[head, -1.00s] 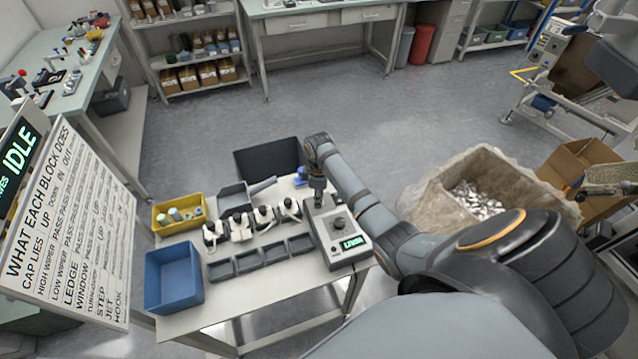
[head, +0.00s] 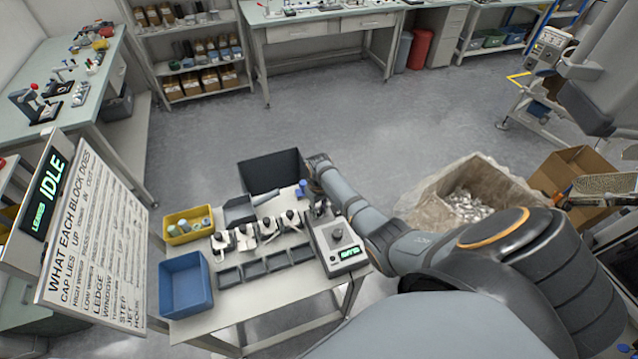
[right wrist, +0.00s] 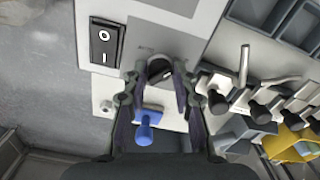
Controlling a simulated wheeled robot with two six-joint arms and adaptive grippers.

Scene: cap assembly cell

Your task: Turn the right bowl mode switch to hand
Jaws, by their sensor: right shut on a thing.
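The bowl control box (head: 338,248) stands at the right end of the small table, with a round dark dial and a lit green display that seems to read AUTO. My right gripper (head: 319,208) is down at the box's far end. In the right wrist view, my right gripper (right wrist: 160,72) is shut on a small grey mode switch (right wrist: 159,67) at the edge of the box's grey plate. The fingers hide much of the switch, so its pointing direction cannot be told. My left gripper is not in view.
A black-and-white rocker switch (right wrist: 103,46) sits beside the fingers. A blue knob (right wrist: 147,126) lies below them. Blocks with handles (head: 268,232) stand to the box's left, near a blue bin (head: 186,286) and a yellow bin (head: 188,225). An IDLE sign board (head: 85,240) stands at left.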

